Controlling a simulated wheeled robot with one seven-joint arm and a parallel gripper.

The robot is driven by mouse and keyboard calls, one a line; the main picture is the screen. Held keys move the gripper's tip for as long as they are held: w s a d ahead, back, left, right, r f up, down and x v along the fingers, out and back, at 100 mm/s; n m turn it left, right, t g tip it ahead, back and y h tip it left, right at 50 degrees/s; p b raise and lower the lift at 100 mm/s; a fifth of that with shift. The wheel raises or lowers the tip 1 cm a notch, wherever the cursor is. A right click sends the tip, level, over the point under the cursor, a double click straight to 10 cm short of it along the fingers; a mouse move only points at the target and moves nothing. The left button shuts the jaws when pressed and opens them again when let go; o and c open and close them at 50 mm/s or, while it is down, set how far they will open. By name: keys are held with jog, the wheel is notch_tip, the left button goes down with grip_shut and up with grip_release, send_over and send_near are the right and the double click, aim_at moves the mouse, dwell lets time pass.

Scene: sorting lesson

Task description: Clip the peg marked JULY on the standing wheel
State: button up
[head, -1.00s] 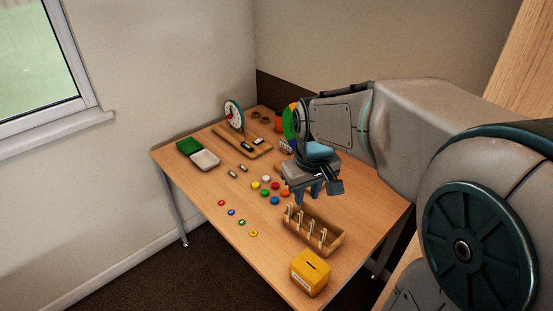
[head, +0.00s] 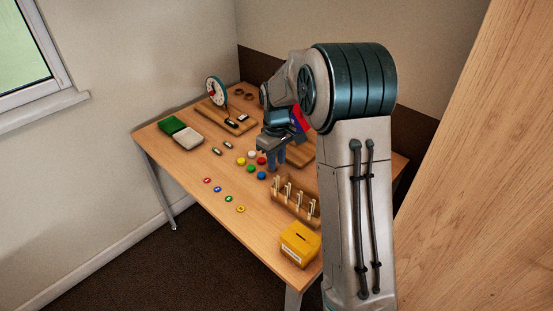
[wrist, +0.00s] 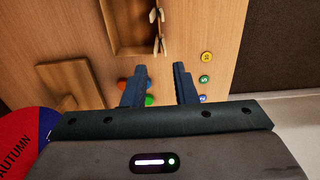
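The standing wheel shows only in part in the head view, as a red and blue piece (head: 300,119) beside my arm. In the wrist view its red sector (wrist: 18,135), lettered AUTUMN, is at the lower left. Several pale pegs (head: 287,190) stand in a row on a wooden box (head: 307,216); the wrist view shows pegs (wrist: 162,45) on the box edge (wrist: 113,45). I cannot read any mark on them. My gripper (head: 275,158) is over the table beside the coloured counters, apart from pegs and wheel. Its fingers (wrist: 160,88) are open with nothing held.
Coloured counters (head: 240,160) and small numbered rings (head: 228,198) lie on the table. A yellow slotted box (head: 300,243) is near the front edge. A dial clock (head: 215,90), a wooden board (head: 232,119) and a green-lidded case (head: 188,136) stand further back.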

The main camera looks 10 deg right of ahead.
jog(key=shift+f+b, duration=1.9)
jog(key=shift+f, duration=1.2)
grip_shut()
jog(key=shift+r, duration=0.15)
jog(key=shift+r+p, duration=1.8)
jog(key=shift+r, duration=0.6)
